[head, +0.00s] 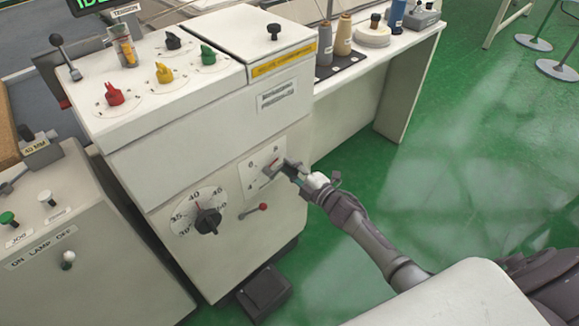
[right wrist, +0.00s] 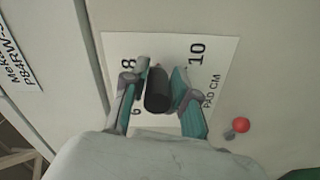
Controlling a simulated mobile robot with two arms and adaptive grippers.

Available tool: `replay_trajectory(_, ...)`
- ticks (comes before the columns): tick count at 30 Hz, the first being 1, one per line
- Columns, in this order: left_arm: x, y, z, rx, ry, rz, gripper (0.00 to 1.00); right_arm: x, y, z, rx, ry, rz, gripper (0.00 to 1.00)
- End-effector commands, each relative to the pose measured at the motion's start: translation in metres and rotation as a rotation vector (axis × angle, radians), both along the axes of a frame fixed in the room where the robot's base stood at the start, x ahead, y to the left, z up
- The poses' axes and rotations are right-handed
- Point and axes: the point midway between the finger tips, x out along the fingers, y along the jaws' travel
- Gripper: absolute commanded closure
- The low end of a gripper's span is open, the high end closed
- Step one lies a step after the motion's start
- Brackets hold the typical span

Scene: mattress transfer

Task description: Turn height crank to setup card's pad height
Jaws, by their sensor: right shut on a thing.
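My right gripper (head: 291,168) reaches the front of the white machine at the pad height scale (head: 254,180). In the right wrist view the scale plate (right wrist: 222,62) reads "PAD CM", with 6, 8 and 10 showing. The right gripper (right wrist: 160,97) is shut on the crank's black cylindrical handle (right wrist: 158,88), one teal-padded finger on each side. The crank's arm and the pointer setting are mostly hidden. My left gripper is not in view.
A red-knobbed lever (head: 263,207) sits just below the scale, also in the right wrist view (right wrist: 241,125). A black knob on a numbered dial (head: 207,219) is to its left. A black pedal (head: 264,292) is on the floor. Green floor (head: 450,170) is open at right.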

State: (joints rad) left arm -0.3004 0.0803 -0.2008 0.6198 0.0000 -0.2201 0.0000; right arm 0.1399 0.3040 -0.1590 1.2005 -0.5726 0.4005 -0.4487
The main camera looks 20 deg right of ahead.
Motion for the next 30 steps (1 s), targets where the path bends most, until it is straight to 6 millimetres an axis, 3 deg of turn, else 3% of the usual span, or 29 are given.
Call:
replay_trajectory(18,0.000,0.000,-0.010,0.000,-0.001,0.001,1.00,0.000,0.004,-0.027,0.539,0.189,0.010,1.00)
replay_trajectory(30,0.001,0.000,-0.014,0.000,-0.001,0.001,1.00,0.000,0.007,-0.034,0.766,0.264,0.012,1.00)
